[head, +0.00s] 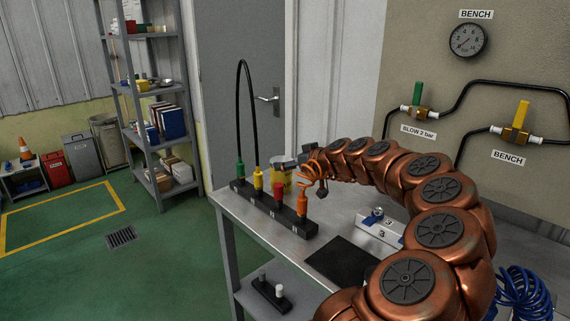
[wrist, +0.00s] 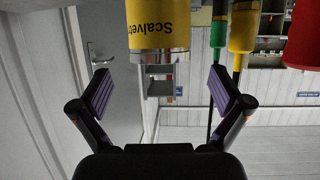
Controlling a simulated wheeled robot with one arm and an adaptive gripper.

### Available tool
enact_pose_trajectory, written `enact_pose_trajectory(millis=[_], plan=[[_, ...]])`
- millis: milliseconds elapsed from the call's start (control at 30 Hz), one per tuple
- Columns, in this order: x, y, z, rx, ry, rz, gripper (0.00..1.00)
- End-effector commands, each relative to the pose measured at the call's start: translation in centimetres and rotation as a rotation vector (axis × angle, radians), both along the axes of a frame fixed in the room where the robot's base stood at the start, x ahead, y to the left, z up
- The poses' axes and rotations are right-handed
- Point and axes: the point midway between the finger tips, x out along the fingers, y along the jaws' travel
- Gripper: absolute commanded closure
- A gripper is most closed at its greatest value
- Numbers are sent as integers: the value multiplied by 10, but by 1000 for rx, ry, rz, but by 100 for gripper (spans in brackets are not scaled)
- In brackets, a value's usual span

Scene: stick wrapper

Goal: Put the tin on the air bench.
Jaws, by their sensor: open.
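The yellow tin (head: 281,181) with a silvery lid shows at the far side of the metal bench (head: 338,215), behind a black plug block that hides its base. In the wrist view the tin (wrist: 158,24) appears upside down, its silvery rim toward me, centred between the fingers and just beyond their tips. My gripper (wrist: 160,88) is open, with no finger touching the tin. In the head view my copper arm curves over the bench, its end beside the tin and partly hidden by an orange coil (head: 313,165).
The black block (head: 270,212) holds green, yellow, red and orange plugs, with a black hose looping up. A dark mat (head: 342,262) and a pale block marked 3 (head: 380,232) lie nearer. A lower shelf holds a small black block (head: 270,292). Shelving (head: 158,100) stands left.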

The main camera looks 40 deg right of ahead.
Motion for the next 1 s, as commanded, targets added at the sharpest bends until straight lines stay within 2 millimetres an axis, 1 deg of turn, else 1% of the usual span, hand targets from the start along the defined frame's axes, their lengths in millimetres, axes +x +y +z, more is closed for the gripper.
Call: enact_pose_trajectory(millis=[33, 200, 400, 567, 800, 867, 933, 967, 1000], plan=[[-9, 0, 3, -1, -1, -1, 0], [-35, 4, 14, -1, -2, 0, 0], [-56, 5, 22, -1, -1, -2, 0], [-62, 6, 25, 1, 0, 0, 0], [-62, 8, 26, 3, 2, 3, 0], [-59, 17, 27, 5, 8, 19, 0], [-51, 39, 28, 15, 24, 59, 0], [-46, 53, 29, 21, 36, 84, 0], [-40, 76, 30, 32, 55, 123, 0]])
